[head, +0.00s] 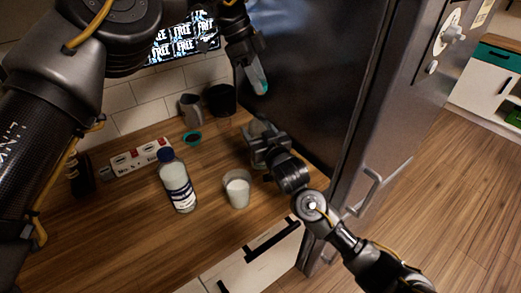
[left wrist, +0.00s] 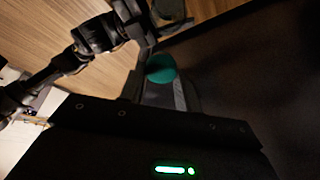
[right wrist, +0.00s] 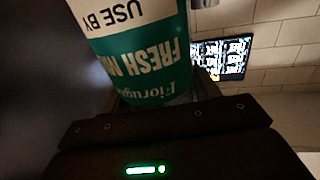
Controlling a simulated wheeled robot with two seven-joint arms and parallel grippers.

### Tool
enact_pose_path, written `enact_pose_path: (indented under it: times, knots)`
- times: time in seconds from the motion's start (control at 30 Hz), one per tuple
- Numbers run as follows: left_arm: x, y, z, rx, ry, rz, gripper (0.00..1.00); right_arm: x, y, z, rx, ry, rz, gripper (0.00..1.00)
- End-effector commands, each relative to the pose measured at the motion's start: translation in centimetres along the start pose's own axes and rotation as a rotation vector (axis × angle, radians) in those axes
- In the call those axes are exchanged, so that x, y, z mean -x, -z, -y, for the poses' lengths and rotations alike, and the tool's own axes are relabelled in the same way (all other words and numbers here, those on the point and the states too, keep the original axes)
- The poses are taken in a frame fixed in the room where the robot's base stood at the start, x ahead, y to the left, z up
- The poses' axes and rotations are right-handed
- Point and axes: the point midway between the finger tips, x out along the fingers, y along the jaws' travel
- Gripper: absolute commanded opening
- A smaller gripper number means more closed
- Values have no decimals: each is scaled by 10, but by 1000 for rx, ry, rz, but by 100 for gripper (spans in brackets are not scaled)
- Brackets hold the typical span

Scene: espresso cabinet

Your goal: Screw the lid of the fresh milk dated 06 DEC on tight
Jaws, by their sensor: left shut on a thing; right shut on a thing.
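My left gripper (head: 256,80) is shut on a teal lid, high above the counter. The round teal lid (left wrist: 161,68) shows at its fingertips in the left wrist view. My right gripper (head: 264,143) is low over the counter beside the fridge, below and apart from the lid. It is shut on a milk bottle (right wrist: 140,60), which fills the top of the right wrist view. Its teal and white label reads "FRESH MI..." and "USE BY", upside down in the picture. The date is out of sight. In the head view the bottle is mostly hidden by the gripper.
A blue-capped bottle (head: 180,185) and a glass of milk (head: 237,188) stand on the wooden counter (head: 130,225). Behind are a grey pitcher (head: 191,106), a small teal item (head: 192,138) and a power strip (head: 138,156). The dark fridge (head: 325,75) borders the right side.

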Motion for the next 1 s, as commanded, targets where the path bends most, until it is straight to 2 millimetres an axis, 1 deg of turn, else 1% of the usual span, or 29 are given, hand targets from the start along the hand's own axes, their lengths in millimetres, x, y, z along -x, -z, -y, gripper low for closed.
enact_pose_path:
  times: [0.03,0.07,0.17,0.4,0.5,1.0]
  knots:
    - [0,0,0,0,0,0,8,0,-3,0,1,-1,7,22]
    - [0,0,0,0,0,0,8,0,-4,0,1,-1,8,20]
    - [-4,-2,0,1,-2,-2,8,0,-4,0,2,-1,9,19]
    - [-35,-16,2,2,-6,-5,8,1,-5,0,2,-1,11,19]
    - [-42,-19,2,2,-4,-6,8,0,-6,0,2,-1,12,19]
    - [-44,-20,3,1,-3,-4,8,1,-7,0,3,-1,15,19]
